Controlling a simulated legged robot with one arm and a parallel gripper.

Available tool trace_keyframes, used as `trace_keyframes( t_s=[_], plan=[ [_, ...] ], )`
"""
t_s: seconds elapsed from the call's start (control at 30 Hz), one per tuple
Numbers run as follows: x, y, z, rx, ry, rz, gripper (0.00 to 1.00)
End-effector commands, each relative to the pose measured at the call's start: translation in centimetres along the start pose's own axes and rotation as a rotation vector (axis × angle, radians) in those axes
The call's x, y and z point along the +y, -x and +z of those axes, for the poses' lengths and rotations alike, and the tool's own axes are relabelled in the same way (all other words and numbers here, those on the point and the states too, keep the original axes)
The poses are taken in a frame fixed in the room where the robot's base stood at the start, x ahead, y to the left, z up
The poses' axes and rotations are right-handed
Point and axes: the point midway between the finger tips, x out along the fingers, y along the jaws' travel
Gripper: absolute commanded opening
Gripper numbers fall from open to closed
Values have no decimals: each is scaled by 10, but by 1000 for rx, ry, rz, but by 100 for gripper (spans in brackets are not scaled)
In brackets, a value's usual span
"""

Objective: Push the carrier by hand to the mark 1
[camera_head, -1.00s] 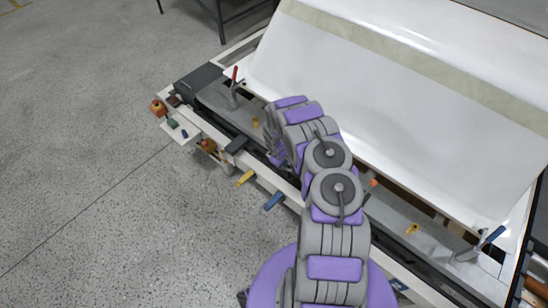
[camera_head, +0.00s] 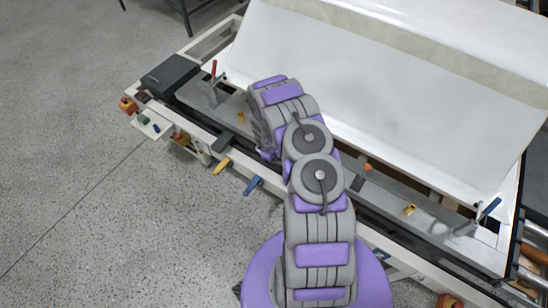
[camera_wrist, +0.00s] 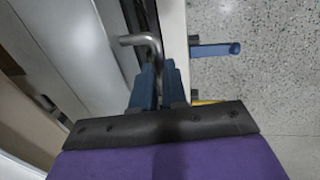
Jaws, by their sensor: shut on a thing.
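The carrier (camera_head: 385,200) is a long grey plate across the frame, with a red-handled clamp (camera_head: 214,72) at its left and a blue-handled clamp (camera_head: 486,210) at its right. A large white sheet (camera_head: 380,95) lies over it. My gripper (camera_wrist: 158,72) shows in the wrist view, its blue fingers closed on a bent metal handle (camera_wrist: 150,42). The fingers cover the handle's lower part. In the head view my arm hides the gripper and the handle. I cannot make out mark 1.
A yellow lever (camera_head: 222,166) and a blue lever (camera_head: 253,186) stick out from the frame's front rail. A black box (camera_head: 170,75) and a button panel (camera_head: 150,122) are at its left end. Rollers (camera_head: 530,268) stand at the right. Bare speckled floor (camera_head: 90,200) lies left and in front.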

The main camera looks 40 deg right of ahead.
Motion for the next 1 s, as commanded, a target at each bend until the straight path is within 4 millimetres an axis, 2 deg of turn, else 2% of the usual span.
trace_keyframes(
  t_s=[0.07,0.1,0.37,0.67,0.77,1.0],
  plan=[
    [-2,-1,-1,2,2,-1,0],
    [-2,-1,-1,2,2,-1,14],
    [-1,0,0,3,2,0,38],
    [0,5,0,2,2,1,38],
    [0,16,0,3,2,2,38],
    [0,65,-1,4,1,1,38]
  ],
)
